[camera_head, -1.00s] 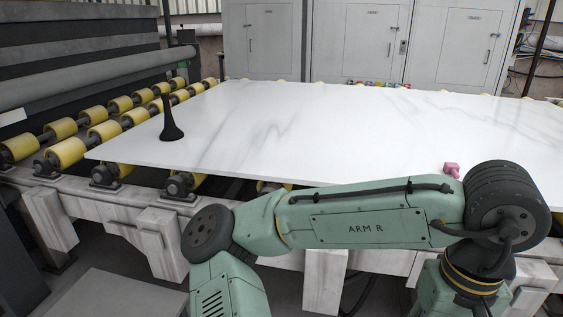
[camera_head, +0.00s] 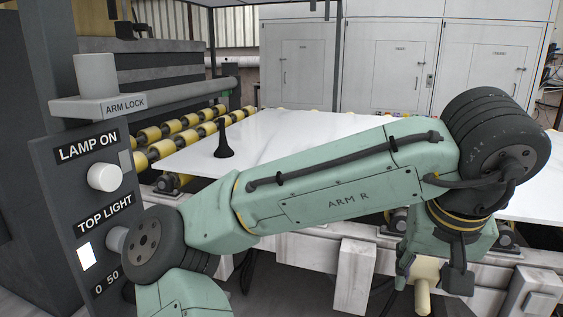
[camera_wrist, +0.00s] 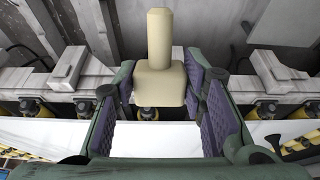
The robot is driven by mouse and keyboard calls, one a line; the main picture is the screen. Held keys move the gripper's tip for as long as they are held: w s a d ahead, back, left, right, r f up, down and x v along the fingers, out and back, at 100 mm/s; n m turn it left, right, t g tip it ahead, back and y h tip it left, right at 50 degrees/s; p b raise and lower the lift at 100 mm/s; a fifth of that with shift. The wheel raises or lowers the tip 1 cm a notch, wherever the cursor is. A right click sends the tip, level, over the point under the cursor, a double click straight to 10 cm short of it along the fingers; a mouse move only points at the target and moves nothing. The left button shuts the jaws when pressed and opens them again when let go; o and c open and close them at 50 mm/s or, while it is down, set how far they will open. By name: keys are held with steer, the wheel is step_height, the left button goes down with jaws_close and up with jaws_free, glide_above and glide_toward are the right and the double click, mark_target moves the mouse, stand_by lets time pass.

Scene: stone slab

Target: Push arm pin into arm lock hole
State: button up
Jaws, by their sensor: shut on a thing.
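The arm pin (camera_head: 424,272) is cream, with a wide block and a narrower round shaft. My gripper (camera_head: 430,270) is shut on its block, and the shaft points down in front of the slab's support frame. In the wrist view the pin (camera_wrist: 160,45) sits between the dark pads of my gripper (camera_wrist: 160,78), its shaft pointing away from the palm. The grey arm lock (camera_head: 100,106), labelled ARM LOCK, is at the far left, well apart from the pin. A grey cylinder (camera_head: 96,74) stands on it. I cannot see a hole opening in it.
A control panel (camera_head: 95,215) with a LAMP ON knob (camera_head: 104,177) and TOP LIGHT controls stands below the lock, close to my arm's elbow. A white slab (camera_head: 290,130) lies on yellow rollers (camera_head: 150,134) behind my arm. A black cone-shaped thing (camera_head: 224,140) stands on it.

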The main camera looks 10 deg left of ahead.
steer(key=w+a+r+m+t+h+p, duration=0.15)
steer(key=a+r+t, duration=0.25)
steer(key=a+r, duration=0.65)
steer(key=w+a+r+m+t+h+p, duration=0.1)
steer(key=w+a+r+t+h+p, duration=0.2)
steer(key=a+r, duration=0.8)
steer(key=s+a+r+n+t+y, duration=0.1)
steer(key=s+a+r+t, duration=0.2)
steer(key=s+a+r, duration=0.3)
steer(key=s+a+r+n+t+y+p, duration=0.1)
steer(key=s+a+r, duration=0.6)
steer(key=a+r, duration=0.7)
steer(key=t+y, duration=0.1)
steer(key=t, duration=0.1)
steer(key=shift+s+t, duration=0.15)
steer(key=shift+t, duration=0.25)
steer(key=shift+n+y, duration=0.25)
steer(key=shift+a+f+b, duration=0.1)
steer(key=shift+f+b, duration=1.9)
steer(key=shift+f, duration=0.9)
steer(key=shift+f+b, duration=1.4)
steer(key=shift+f, duration=0.9)
steer(key=o, duration=1.4)
